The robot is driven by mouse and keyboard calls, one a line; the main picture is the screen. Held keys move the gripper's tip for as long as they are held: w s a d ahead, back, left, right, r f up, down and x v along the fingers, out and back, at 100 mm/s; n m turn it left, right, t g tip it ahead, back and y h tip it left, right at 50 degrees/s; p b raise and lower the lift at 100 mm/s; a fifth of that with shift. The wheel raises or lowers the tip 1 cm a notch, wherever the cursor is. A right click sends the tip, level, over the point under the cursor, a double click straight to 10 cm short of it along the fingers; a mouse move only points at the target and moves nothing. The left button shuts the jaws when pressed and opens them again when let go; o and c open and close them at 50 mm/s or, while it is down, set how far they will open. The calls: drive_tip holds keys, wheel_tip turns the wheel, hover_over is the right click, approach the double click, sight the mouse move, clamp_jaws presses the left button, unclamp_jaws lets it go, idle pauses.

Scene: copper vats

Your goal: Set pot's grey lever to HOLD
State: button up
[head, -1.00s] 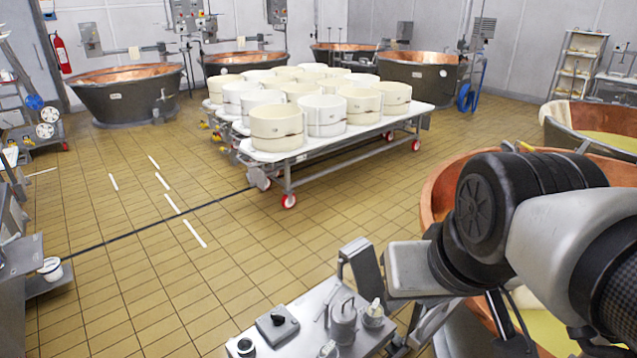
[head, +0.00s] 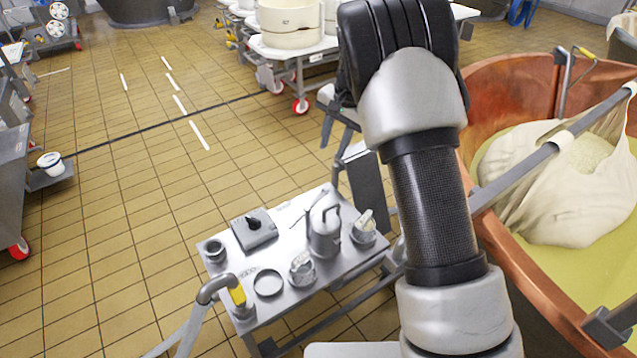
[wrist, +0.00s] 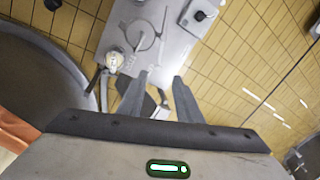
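A grey metal pot (head: 323,238) stands on a small steel table (head: 335,270), with a thin grey lever (head: 326,203) at its top. The wrist view shows the pot (wrist: 136,34) from above, with a narrow bar across it. I cannot read any HOLD mark. My gripper (head: 338,118) is above and behind the table in the head view, partly hidden by my arm. In the wrist view my gripper (wrist: 160,88) has its two fingers apart with nothing between them, and it is apart from the pot.
A box with a black knob (head: 254,230) is left of the pot, and a white-handled fitting (head: 364,228) is right. A copper vat (head: 525,285) stands right; tiled floor lies open left.

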sight(317, 199)
drive_tip(key=b+x, duration=0.3)
drive_tip(key=x, duration=1.9)
drive_tip(key=shift+w+a+f+b, duration=0.1)
drive_tip(key=shift+w+f+b, duration=0.1)
drive_tip(key=shift+f+b, duration=0.15)
clamp_jaws()
